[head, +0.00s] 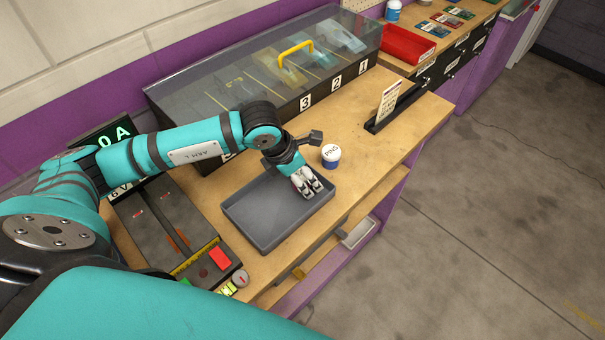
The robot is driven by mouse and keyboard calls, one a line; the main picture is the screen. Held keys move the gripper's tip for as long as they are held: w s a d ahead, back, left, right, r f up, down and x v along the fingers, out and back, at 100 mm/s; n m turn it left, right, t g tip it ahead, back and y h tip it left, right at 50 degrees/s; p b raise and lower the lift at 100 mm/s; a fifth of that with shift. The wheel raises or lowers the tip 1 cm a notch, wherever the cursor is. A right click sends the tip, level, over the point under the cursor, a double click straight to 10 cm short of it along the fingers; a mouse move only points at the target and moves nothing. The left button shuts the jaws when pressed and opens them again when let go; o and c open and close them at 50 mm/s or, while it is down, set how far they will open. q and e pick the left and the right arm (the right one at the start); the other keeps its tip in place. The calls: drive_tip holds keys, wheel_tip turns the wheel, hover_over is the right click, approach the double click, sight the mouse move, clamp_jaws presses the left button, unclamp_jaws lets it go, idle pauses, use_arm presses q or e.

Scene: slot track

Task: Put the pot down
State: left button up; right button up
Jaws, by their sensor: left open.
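The pot (331,162), small and blue with a white lid lettered "PING", stands upright on the wooden bench just beyond the right corner of the grey tray. My left gripper (309,190) is open and points down over the right end of the tray. It is close to the pot, to its lower left, and appears apart from it. Nothing shows between its fingers. My right gripper is not in view.
The grey tray (262,233) looks empty. A clear-lidded case (215,85) with a yellow handle and numbered slots stands behind. A card in a black holder (385,110) stands to the right. A slot track (165,235) lies left. Bench right of the pot is clear.

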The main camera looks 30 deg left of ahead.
use_arm(q)
drive_tip(key=shift+r, duration=0.2)
drive_tip(key=shift+a+r, duration=0.1)
drive_tip(key=shift+r, duration=0.15)
drive_tip(key=b+v, duration=0.3)
drive_tip(key=v, duration=0.8)
